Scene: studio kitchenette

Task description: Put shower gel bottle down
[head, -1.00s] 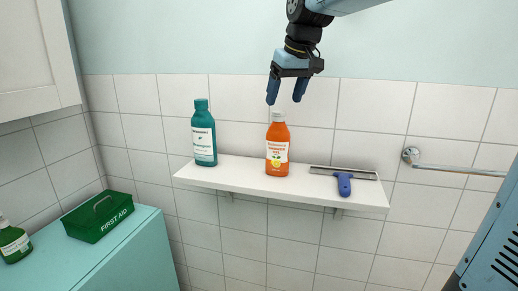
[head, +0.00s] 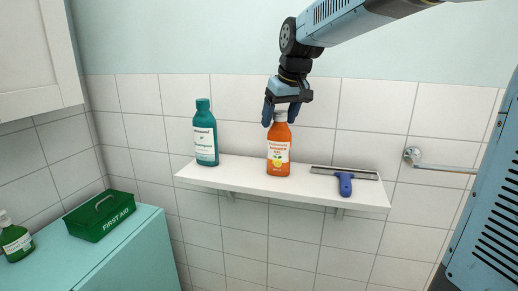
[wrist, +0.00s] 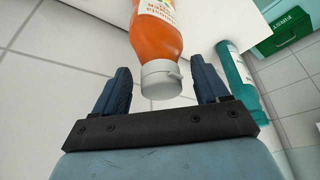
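The orange shower gel bottle (head: 278,152) with a white cap stands upright on the white wall shelf (head: 240,176). In the wrist view the bottle (wrist: 158,42) points its cap toward my gripper. My gripper (head: 281,112) is right above the bottle, fingers pointing down. It is open, with one finger on each side of the cap (wrist: 161,79). The wrist view shows gaps between the cap and both fingers.
A teal bottle (head: 205,135) stands left on the shelf, and a blue-handled squeegee (head: 345,184) lies to the right. Bare shelf shows between them. A green first aid box (head: 100,216) and a green bottle (head: 14,238) are on the teal cabinet. A rail (head: 445,168) is at right.

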